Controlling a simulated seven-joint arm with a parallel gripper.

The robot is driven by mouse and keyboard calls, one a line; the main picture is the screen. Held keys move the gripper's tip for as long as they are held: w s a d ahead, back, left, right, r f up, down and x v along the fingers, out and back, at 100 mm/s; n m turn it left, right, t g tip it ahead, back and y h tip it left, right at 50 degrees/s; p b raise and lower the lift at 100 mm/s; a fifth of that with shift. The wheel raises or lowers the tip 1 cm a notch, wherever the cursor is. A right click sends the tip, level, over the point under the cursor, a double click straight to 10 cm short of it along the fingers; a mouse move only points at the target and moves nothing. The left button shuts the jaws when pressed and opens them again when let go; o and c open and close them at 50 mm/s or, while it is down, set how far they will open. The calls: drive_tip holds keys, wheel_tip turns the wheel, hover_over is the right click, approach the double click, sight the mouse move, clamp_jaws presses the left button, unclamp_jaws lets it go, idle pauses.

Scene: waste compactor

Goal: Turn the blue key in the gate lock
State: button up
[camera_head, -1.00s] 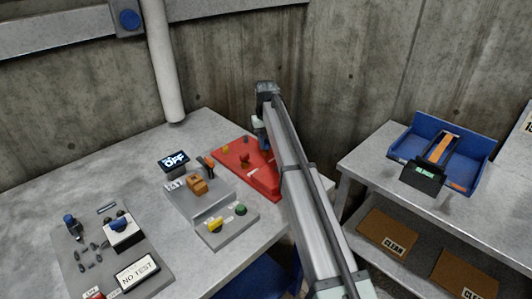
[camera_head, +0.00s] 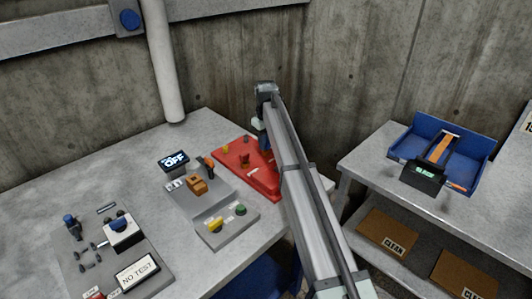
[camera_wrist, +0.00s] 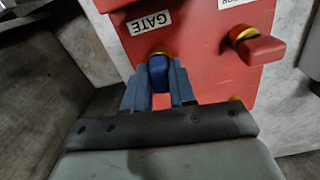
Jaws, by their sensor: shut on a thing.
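The blue key (camera_wrist: 158,73) sits in the brass-collared lock beside the GATE label (camera_wrist: 149,23) on the red panel (camera_wrist: 190,40). My gripper (camera_wrist: 160,92) is shut on the blue key, with one finger on each side of it. In the head view, my gripper (camera_head: 262,138) is over the far right part of the red panel (camera_head: 232,152), and my arm hides much of that area. The key's turn angle is hard to judge.
A red key (camera_wrist: 262,50) sits in a brass lock to the right of the blue key. A grey control block (camera_head: 195,205) with a display reading OFF (camera_head: 175,160) stands left of the panel. A blue tray (camera_head: 470,170) is on the right table. Bare concrete walls stand behind.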

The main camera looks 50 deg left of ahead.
drive_tip(key=shift+d+f+n, duration=0.1)
drive_tip(key=shift+f+n, duration=0.05)
drive_tip(key=shift+n, duration=0.35)
idle(0.3)
drive_tip(key=o, duration=1)
drive_tip(key=shift+c, duration=0.3)
drive_tip(key=shift+r, duration=3.6)
